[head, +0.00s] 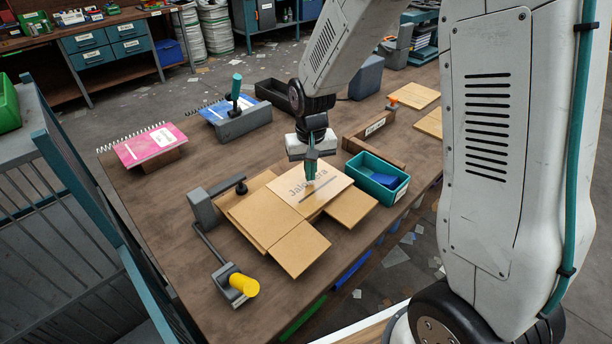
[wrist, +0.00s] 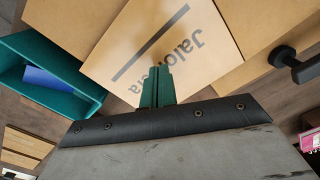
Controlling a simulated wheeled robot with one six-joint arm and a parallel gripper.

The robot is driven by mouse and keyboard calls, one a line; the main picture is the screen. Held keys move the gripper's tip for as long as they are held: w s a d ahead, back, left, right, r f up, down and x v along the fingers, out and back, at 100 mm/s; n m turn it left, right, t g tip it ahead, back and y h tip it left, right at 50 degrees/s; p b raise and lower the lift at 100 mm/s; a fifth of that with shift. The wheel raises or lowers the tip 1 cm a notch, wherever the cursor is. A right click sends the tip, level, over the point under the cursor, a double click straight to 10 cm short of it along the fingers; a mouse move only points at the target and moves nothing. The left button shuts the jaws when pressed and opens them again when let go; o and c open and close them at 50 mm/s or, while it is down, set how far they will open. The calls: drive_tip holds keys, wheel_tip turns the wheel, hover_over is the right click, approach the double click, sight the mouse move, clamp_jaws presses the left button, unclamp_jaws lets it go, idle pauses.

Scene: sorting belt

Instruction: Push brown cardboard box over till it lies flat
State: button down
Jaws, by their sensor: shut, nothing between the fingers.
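The brown cardboard box (head: 295,248) is on the brown workbench (head: 180,218), with tan panels spread out on several sides. Its printed panel (head: 325,187), marked with dark lettering and a bar, is on top, overlapping the others. The box looks low, but I cannot tell whether every panel lies fully flat. My gripper (head: 311,178) points down over the printed panel, its green fingers shut and empty. In the wrist view, the fingers (wrist: 157,88) are together in front of the printed panel (wrist: 165,45). I cannot tell whether the tips touch it.
A teal bin (head: 399,191) with blue contents stands close at the right. A grey clamp (head: 203,208) with a black knob and a yellow-handled tool (head: 243,284) are at the left. A wooden tray (head: 380,146) is behind.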

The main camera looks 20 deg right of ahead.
drive_tip(key=shift+f, duration=0.6)
idle(0.3)
drive_tip(key=shift+r, duration=3.05)
drive_tip(key=shift+n+g, duration=0.3)
drive_tip(key=shift+g, duration=0.4)
drive_tip(key=s, duration=0.5)
drive_tip(key=shift+d+r, duration=0.25)
drive_tip(key=shift+r, duration=0.05)
drive_tip(key=s+d+r+t, duration=0.1)
drive_tip(key=s+r, duration=0.6)
drive_tip(key=s, duration=0.4)
drive_tip(key=s+d+r+t, duration=0.1)
drive_tip(key=s+r, duration=0.6)
drive_tip(key=s, duration=0.4)
drive_tip(key=shift+d+r+n+t, duration=0.4)
